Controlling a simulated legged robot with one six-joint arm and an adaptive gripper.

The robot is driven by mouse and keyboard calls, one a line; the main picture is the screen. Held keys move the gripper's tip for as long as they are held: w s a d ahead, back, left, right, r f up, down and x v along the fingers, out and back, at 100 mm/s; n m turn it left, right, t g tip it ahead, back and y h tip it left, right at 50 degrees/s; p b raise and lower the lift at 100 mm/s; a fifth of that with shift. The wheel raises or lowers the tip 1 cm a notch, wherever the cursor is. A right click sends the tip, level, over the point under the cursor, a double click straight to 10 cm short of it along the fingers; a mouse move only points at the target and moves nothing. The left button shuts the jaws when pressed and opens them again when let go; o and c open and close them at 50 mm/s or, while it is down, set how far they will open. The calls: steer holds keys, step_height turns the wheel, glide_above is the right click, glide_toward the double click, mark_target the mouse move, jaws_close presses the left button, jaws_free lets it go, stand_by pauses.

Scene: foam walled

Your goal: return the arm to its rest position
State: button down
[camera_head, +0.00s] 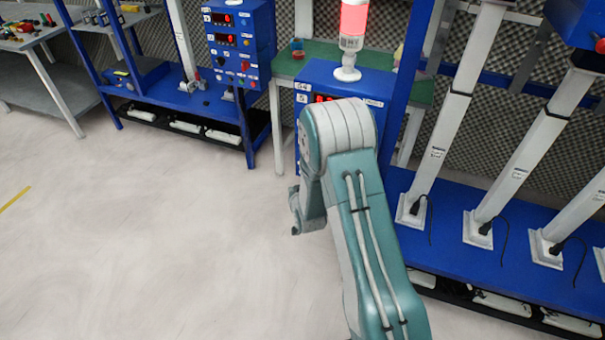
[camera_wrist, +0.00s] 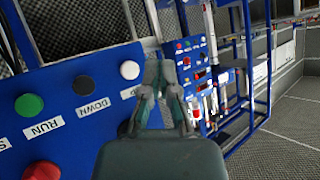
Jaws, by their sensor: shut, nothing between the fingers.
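My arm (camera_head: 352,200) rises from the bottom of the head view and bends at a teal and white joint in front of the blue equipment. My gripper shows in the wrist view (camera_wrist: 160,82), with its fingers together and nothing between them. It is close to a blue control panel (camera_wrist: 60,95) with a green RUN button (camera_wrist: 29,105), a black DOWN button (camera_wrist: 83,85), a white button (camera_wrist: 130,69) and a red button (camera_wrist: 42,171). I cannot tell whether the fingertips touch the panel. In the head view the fingers are hidden behind the arm.
A blue control box (camera_head: 240,35) stands on a blue rack at the back. A red signal lamp (camera_head: 353,18) stands behind my arm. White columns (camera_head: 443,140) rise from a blue shelf (camera_head: 500,225) on the right. The pale floor (camera_head: 150,240) on the left is clear.

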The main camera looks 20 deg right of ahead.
stand_by(0.7)
steer(key=s+r+g, duration=0.1)
steer(key=s+r, duration=0.2)
steer(key=r, duration=0.5)
steer(key=s+r+n+g, duration=0.1)
steer(key=s+r, duration=0.2)
steer(key=r, duration=0.4)
steer(key=s+r+g, duration=0.1)
steer(key=s+r, duration=0.2)
steer(key=r, duration=0.5)
steer(key=s+r+g, duration=0.2)
steer(key=s+r, duration=0.3)
steer(key=s, duration=0.8)
steer(key=s+d+r+n+g, duration=0.1)
steer(key=s+r, duration=0.3)
steer(key=s, duration=0.8)
steer(key=shift+s+r+g, duration=0.35)
steer(key=shift+r+g, duration=0.05)
steer(key=shift+d, duration=0.1)
